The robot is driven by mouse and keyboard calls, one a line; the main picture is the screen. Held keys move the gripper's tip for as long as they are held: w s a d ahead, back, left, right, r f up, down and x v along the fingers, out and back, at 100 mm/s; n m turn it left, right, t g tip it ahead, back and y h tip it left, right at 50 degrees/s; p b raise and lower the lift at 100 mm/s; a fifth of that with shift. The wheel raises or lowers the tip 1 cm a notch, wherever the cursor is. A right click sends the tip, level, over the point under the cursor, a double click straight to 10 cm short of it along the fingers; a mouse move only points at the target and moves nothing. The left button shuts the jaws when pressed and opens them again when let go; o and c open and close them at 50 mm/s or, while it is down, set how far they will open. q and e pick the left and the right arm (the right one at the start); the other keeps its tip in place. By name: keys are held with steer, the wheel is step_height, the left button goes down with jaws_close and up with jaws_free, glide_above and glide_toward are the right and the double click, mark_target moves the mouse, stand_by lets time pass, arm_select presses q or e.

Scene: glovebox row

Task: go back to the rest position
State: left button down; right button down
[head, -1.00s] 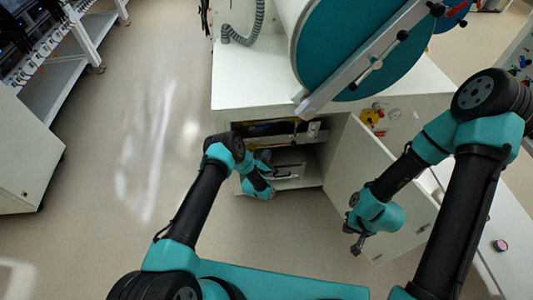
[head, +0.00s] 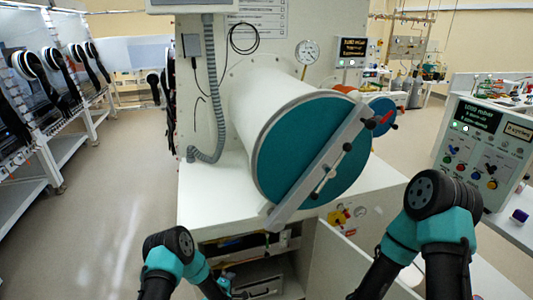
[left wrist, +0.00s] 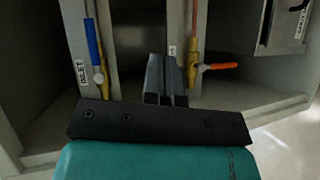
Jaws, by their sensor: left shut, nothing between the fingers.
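My left gripper (left wrist: 166,78) is shut and empty. In the left wrist view its fingers point into the open cabinet (left wrist: 40,110), between a blue-handled valve (left wrist: 95,45) and a yellow valve with an orange lever (left wrist: 215,67). I cannot tell whether it touches anything. In the head view my left arm reaches to the open lower cabinet (head: 297,290) at the bottom edge, and most of its gripper is cut off. My right arm shows at the right, with its gripper out of the frame below.
The cabinet door (head: 345,265) stands open between my arms. Above is a white bench with a large teal round hatch (head: 300,145) and its bar. A control panel (head: 485,150) stands at the right. Open floor (head: 125,190) lies to the left.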

arm_select(q)
steer(key=s+a+r+m+g, duration=0.2)
steer(key=s+r+m+g, duration=0.2)
steer(key=s, duration=0.7)
steer(key=s+a+r+m+g, duration=0.2)
steer(key=s+r+m+g, duration=0.2)
steer(key=s, duration=0.6)
steer(key=s+a+r+m+g, duration=0.2)
steer(key=s+r+m+g, duration=0.2)
steer(key=s, duration=0.7)
steer(key=shift+s+a+g, duration=0.2)
steer(key=shift+s+g, duration=0.1)
steer(key=shift+g, duration=0.5)
